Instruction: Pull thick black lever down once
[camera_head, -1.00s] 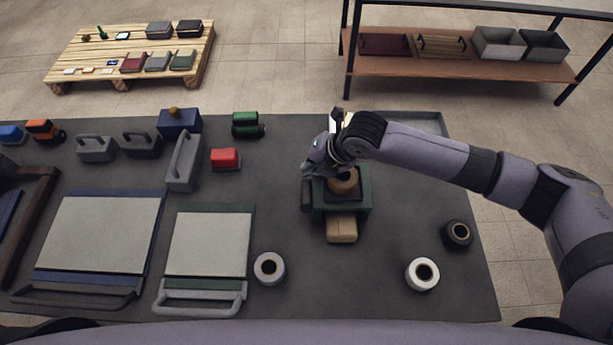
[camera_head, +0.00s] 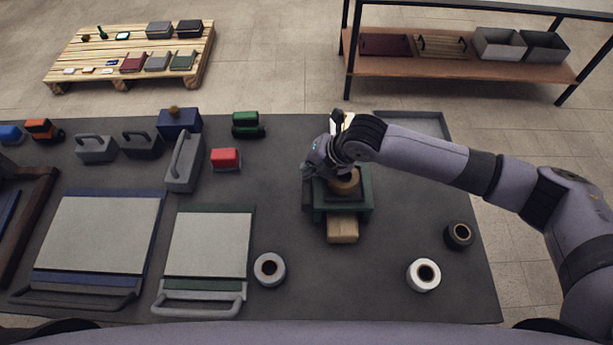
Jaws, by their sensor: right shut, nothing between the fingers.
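A green press-like device (camera_head: 362,205) stands on the dark table, with a round tan piece (camera_head: 346,184) on it and a tan block (camera_head: 342,230) at its front. My right gripper (camera_head: 312,170) is shut and empty at the device's upper left side. It points down and left, and its wrist covers the back of the device. A dark upright part (camera_head: 307,196) shows at the device's left side, just below the gripper. I cannot tell whether this is the thick black lever or whether the fingers touch it. My left gripper is not in view.
A white roll (camera_head: 423,275), a black roll (camera_head: 458,235) and a grey roll (camera_head: 269,269) stand around the device. Two flat boards with handles lie at left. A red block (camera_head: 226,159) and grey handled tools stand behind them. The table is clear just left of the device.

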